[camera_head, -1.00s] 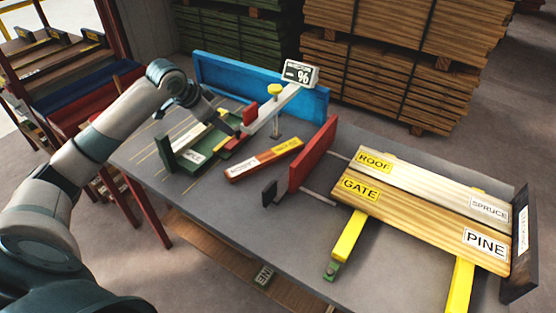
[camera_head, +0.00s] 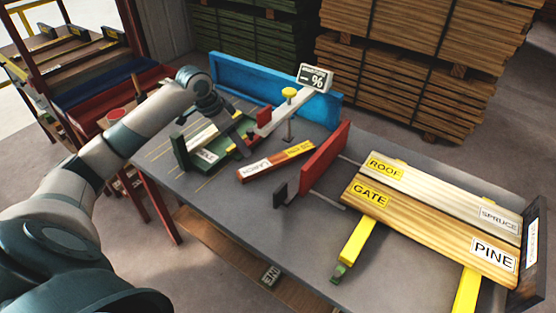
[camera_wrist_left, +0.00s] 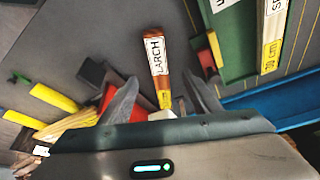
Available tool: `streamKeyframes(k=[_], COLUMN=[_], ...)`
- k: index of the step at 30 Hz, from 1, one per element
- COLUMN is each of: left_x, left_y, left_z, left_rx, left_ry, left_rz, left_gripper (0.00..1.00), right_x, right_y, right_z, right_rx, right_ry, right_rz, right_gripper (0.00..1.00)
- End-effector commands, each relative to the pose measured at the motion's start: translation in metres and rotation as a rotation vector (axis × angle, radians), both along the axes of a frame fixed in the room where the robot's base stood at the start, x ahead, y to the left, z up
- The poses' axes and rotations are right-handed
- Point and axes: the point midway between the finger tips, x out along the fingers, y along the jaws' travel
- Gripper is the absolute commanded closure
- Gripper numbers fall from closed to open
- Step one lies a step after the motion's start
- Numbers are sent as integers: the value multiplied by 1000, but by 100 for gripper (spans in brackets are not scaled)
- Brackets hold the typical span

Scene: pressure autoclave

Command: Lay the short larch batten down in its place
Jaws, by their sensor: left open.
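The larch batten (camera_head: 272,162) is a short reddish-brown bar with a white LARCH label and a yellow label. It lies on the grey bench between the green tray (camera_head: 205,160) and a red upright plate. My left gripper (camera_head: 246,132) is above the bench by the tray, on the batten's far side. In the left wrist view its fingers (camera_wrist_left: 163,98) are open, and the batten (camera_wrist_left: 157,62) shows beyond and between them, its near end partly hidden. I cannot tell whether they touch it. The tray also shows there (camera_wrist_left: 237,48), holding a pale batten (camera_wrist_left: 270,35) labelled 30 cm. My right gripper is not in view.
A moisture meter display (camera_head: 315,78) on an arm and a yellow knob (camera_head: 289,93) stand close to my gripper. A blue panel (camera_head: 270,88) edges the bench behind. The red plate (camera_head: 325,165) and the pine board (camera_head: 430,232) lie to the right.

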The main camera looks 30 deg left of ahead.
Motion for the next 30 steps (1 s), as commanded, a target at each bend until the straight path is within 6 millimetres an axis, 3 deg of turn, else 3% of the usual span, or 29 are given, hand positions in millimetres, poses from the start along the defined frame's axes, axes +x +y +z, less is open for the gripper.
streamKeyframes(k=[9, 15, 30], left_x=[19, 28, 31], left_y=[-11, -15, -17], left_z=[-52, -74, -81], left_rx=[-2, -1, 0], left_ry=[2, 1, 0], left_rz=[1, 1, -1], left_gripper=[43, 43, 43], right_x=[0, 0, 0], right_y=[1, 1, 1], right_z=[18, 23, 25], right_rx=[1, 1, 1], right_ry=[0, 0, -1], right_rz=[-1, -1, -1], right_gripper=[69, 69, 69])
